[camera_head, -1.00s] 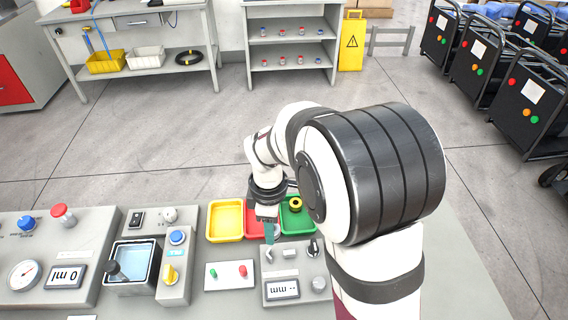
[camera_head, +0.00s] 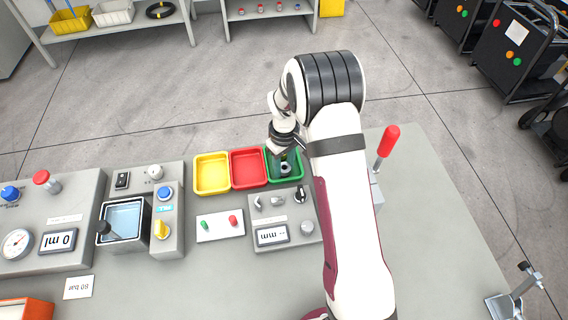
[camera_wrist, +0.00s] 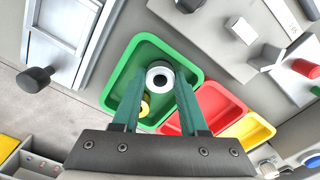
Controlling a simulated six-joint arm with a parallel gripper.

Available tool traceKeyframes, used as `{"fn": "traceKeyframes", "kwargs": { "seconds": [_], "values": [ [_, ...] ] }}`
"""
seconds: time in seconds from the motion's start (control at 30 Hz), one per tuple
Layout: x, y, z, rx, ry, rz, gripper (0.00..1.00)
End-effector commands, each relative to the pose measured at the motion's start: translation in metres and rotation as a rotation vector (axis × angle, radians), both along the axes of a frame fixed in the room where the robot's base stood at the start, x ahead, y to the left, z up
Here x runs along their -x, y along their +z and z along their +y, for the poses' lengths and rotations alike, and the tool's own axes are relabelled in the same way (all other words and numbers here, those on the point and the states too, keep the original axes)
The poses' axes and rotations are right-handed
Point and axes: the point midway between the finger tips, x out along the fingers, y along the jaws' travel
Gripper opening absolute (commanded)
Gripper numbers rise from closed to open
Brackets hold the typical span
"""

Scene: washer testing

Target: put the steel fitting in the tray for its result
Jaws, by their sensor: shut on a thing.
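The steel fitting (camera_wrist: 160,77), a short grey ring with a dark bore, is between my fingertips in the wrist view. My gripper (camera_wrist: 161,84) is shut on it. In the head view the gripper (camera_head: 285,163) is over the green tray (camera_head: 270,167), and the fitting (camera_head: 286,169) shows small below it. In the wrist view the fitting appears over the green tray (camera_wrist: 113,87); I cannot tell whether it touches the floor. A yellow ring-like part (camera_wrist: 145,107) lies in this tray, partly behind a finger. The red tray (camera_head: 248,169) and yellow tray (camera_head: 211,173) look empty.
A measuring device with a blank mm display (camera_head: 271,235) stands just in front of the trays. A small panel with green and red buttons (camera_head: 220,225) is left of it. A red-handled lever (camera_head: 387,142) stands right of my arm. The bench to the right is mostly clear.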

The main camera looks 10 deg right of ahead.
Motion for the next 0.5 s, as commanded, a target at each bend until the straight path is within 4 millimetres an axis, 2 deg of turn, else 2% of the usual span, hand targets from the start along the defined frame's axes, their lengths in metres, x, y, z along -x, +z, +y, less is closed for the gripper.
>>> {"fn": "traceKeyframes", "kwargs": {
  "seconds": [0.2, 0.23, 0.37, 0.5],
  "values": [
    [0.0001, -0.003, 0.0, 0.001, 0.001, 0.001, 0.0],
    [0.0002, -0.0027, 0.0001, 0.001, 0.001, 0.001, 0.48],
    [0.0002, -0.0025, 0.0001, 0.001, 0.001, 0.001, 0.72],
    [0.0002, -0.0024, 0.0001, 0.001, 0.001, 0.001, 0.73]
  ]
}}
